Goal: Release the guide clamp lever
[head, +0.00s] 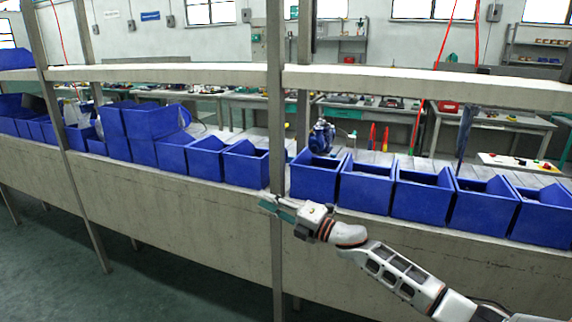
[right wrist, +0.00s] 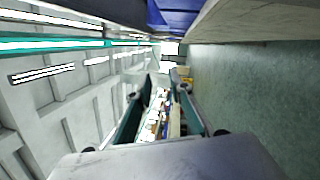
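I cannot make out a guide clamp or its lever in either view. My right gripper (head: 272,205) is in front of the bench's front panel, by a grey upright post (head: 277,120) and below the row of blue bins. In the right wrist view, the fingers of my right gripper (right wrist: 166,84) stand apart with nothing between them, so it is open and empty. My left gripper is not in view. A blue pump-like part (head: 322,138) stands behind the bins, partly hidden by them.
Blue bins (head: 366,188) line the front of a long bench (head: 150,205). A pale shelf rail (head: 400,83) crosses above them. Worktables with small items (head: 370,108) stand behind. The green floor (head: 60,265) in front of the bench is clear.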

